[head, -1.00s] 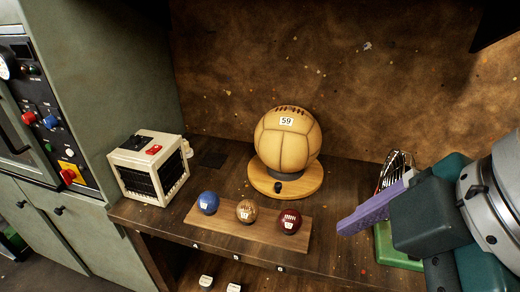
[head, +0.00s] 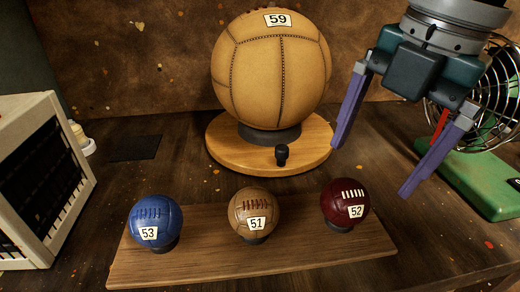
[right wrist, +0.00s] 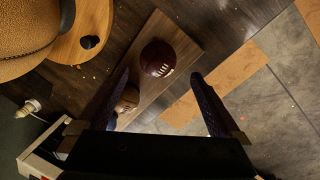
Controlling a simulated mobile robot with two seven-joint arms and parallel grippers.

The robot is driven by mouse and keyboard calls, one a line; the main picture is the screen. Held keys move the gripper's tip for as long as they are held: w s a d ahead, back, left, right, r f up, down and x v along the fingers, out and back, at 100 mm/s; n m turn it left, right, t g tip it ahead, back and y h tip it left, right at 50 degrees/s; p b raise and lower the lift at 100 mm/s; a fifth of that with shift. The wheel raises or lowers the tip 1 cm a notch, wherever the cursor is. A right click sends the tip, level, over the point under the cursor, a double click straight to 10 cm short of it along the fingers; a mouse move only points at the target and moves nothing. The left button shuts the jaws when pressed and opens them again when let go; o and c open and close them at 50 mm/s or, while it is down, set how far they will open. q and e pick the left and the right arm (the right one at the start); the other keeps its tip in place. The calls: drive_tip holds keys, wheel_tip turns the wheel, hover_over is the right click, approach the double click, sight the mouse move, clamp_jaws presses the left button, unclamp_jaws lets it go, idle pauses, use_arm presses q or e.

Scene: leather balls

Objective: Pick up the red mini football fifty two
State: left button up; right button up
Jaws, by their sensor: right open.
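The red mini football fifty two (head: 344,205) is dark red with white laces and a "52" label. It sits at the right end of a wooden board (head: 200,262), right of a brown ball 51 (head: 255,213) and a blue ball 53 (head: 155,222). My right gripper (head: 370,170) is open and empty, above and behind the red ball in the head view. In the right wrist view the red ball (right wrist: 158,58) shows beyond and between the open purple fingers (right wrist: 155,80), apart from them. My left gripper is not in view.
A large tan ball 59 (head: 270,75) stands on a round wooden base (head: 230,155) with a black knob behind the board. A green-based fan (head: 480,180) is at the right, close to my right gripper. A cream box with a black grille (head: 45,170) is at the left.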

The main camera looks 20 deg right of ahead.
sight(355, 186)
drive_tip(key=f, duration=0.3)
drive_tip(key=w+f+b, duration=0.1)
drive_tip(key=f, duration=0.4)
drive_tip(key=shift+w+a+f+b, duration=0.25)
drive_tip(key=shift+a+f+b, duration=0.05)
drive_tip(key=shift+a+b, duration=0.1)
drive_tip(key=c, duration=1.3)
